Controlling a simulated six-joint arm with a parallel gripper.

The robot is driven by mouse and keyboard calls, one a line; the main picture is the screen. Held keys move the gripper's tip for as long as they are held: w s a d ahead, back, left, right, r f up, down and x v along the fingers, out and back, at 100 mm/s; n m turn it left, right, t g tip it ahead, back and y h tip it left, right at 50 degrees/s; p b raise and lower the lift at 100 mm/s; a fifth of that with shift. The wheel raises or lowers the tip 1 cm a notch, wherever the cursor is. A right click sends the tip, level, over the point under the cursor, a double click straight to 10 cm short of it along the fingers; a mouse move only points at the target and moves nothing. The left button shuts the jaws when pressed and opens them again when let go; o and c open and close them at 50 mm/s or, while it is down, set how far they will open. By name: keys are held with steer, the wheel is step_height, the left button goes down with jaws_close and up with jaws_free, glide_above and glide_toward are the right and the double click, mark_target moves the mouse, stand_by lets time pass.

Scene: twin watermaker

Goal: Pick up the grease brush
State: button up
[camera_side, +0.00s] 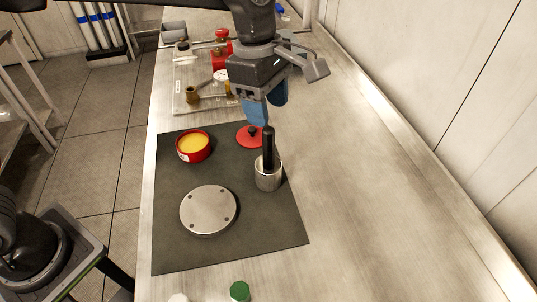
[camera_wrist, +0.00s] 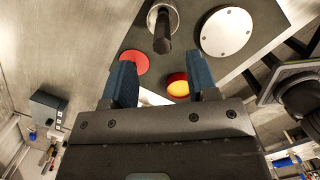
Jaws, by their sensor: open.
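The grease brush (camera_side: 268,148) stands upright with its black handle up in a metal cup (camera_side: 268,179) on the dark mat. In the wrist view the black handle (camera_wrist: 162,38) points toward the camera from the cup (camera_wrist: 170,10). My gripper (camera_side: 266,105) hangs above and slightly behind the handle, its blue fingers apart with nothing between them. In the wrist view the open fingers (camera_wrist: 164,85) lie below the handle, which is outside them. The brush's bristle end is hidden in the cup.
On the mat (camera_side: 170,240) are a red tin of yellow grease (camera_side: 194,145), its red lid (camera_side: 247,136) and a round metal plate (camera_side: 208,210). A tray (camera_side: 185,100) with fittings lies behind. A green-capped item (camera_side: 239,290) is in front. The bench right of the mat is clear.

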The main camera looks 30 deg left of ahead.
mark_target(268, 129)
steer(key=shift+s+d+f, duration=0.1)
steer(key=shift+d+f, duration=0.1)
steer(key=shift+f, duration=1.75)
steer(key=shift+d+f, duration=0.15)
steer(key=shift+f, duration=1.8)
jaws_close()
